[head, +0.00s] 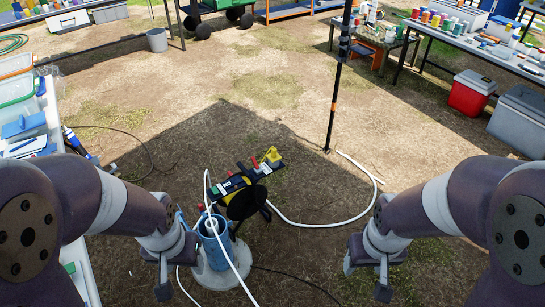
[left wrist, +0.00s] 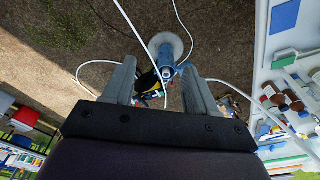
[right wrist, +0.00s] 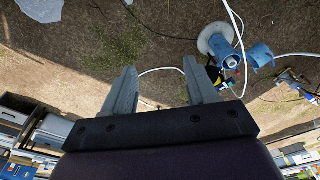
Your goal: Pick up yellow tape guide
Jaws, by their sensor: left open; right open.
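The yellow tape guide appears to be the small yellow piece (head: 271,157) at the upper right end of a black and yellow tape reel (head: 238,190). The reel sits at a blue well pipe (head: 213,245), and how it is held there is unclear. In the left wrist view the reel (left wrist: 148,82) is small and partly hidden by the pipe and hose. My left gripper (head: 161,290) is open and empty, left of the pipe. My right gripper (head: 366,284) is open and empty, to the right of the pipe and reel. Both point downward, apart from the guide.
A white hose (head: 325,223) loops over the pipe and along the ground. A thin dark pole (head: 334,100) stands behind the reel. A cluttered table (head: 22,120) runs along the left; a red cooler (head: 470,94) and grey cooler (head: 518,120) stand right. Ground between is mostly clear.

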